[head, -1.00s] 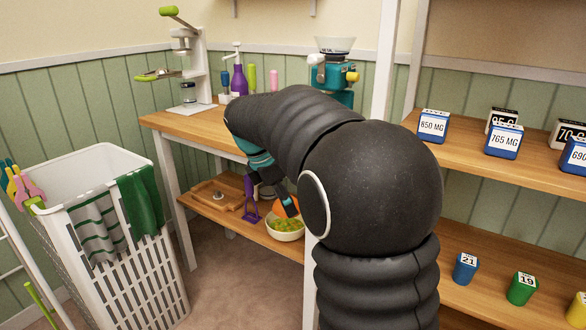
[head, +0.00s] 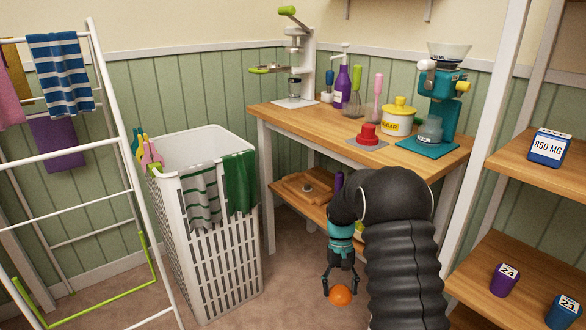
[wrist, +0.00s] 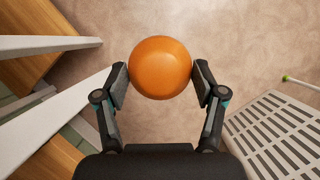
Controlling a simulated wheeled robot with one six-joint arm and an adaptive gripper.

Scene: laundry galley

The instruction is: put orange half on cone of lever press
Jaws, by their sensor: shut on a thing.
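My gripper (head: 340,283) is shut on the orange half (head: 341,295) and holds it above the floor, in front of the wooden table. In the wrist view the orange half (wrist: 160,68) sits between both fingertips, its rounded orange side toward the camera; its cut face is hidden. The lever press (head: 297,60) stands at the back left end of the tabletop, white with a green-tipped lever raised at the top and a green-tipped arm out to the left. Its cone is too small to make out clearly. My gripper is well below and in front of the press.
A white laundry basket (head: 215,255) with hanging towels stands left of the table. A white drying rack (head: 120,150) is farther left. On the tabletop (head: 320,122) are a red button (head: 368,133), sugar pot (head: 398,118), bottles and teal grinder (head: 444,95). Shelves stand right.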

